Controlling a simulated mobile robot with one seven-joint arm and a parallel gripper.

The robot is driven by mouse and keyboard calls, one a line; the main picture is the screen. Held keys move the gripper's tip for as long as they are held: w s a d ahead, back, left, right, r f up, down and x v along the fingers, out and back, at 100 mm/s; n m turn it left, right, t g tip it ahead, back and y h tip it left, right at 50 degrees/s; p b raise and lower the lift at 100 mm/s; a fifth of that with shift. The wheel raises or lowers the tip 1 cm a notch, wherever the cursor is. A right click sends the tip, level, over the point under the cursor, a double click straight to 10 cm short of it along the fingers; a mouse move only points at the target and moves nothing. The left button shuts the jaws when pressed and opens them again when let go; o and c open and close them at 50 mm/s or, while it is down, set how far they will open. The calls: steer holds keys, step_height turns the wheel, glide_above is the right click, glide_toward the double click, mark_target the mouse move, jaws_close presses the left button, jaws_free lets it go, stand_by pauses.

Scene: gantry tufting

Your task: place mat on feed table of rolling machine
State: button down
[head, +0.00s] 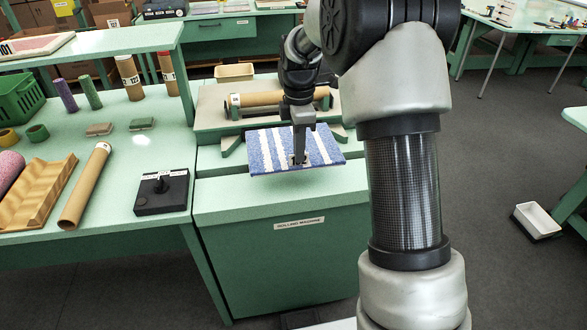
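The mat (265,152) is a flat rectangle with blue and white stripes. It lies level over the front of the green rolling machine (270,205), whose front carries a label. My gripper (298,161) points down from above, with its fingertips at the middle of the mat, and appears shut on it. The fingertips are small and partly hidden. The mat covers part of the machine's top, where the feed table would be. I cannot tell whether the mat touches the surface or hovers just above it.
A cardboard tube (268,98) lies across the machine behind the mat. Left of it, a workbench (110,225) holds a black control box (162,192), a wooden cradle (38,192), a loose tube (84,186) and a green basket (18,98).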

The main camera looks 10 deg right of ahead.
mark_target(299, 170)
step_height(299, 170, down, 8)
steer(key=shift+s+f, duration=0.15)
steer(key=shift+f, duration=0.1)
steer(key=shift+f, duration=0.1)
steer(key=c, duration=2)
jaws_free()
